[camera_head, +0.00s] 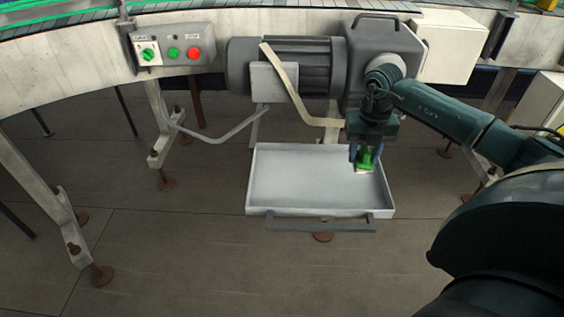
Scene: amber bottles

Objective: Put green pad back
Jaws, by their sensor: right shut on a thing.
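A small bright green pad (365,160) shows between the fingers of my right gripper (366,154), which is shut on it. The gripper points down over the right back part of a pale grey tray (300,182) with a raised rim and a dark handle bar at its front. I cannot tell whether the pad touches the tray floor. The rest of the tray looks empty. My left gripper is not in view.
A dark motor (310,65) and gearbox stand behind the tray, below the conveyor. A control box (175,50) with green and red buttons is at the upper left. Conveyor legs (45,190) stand at the left. The floor before the tray is clear.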

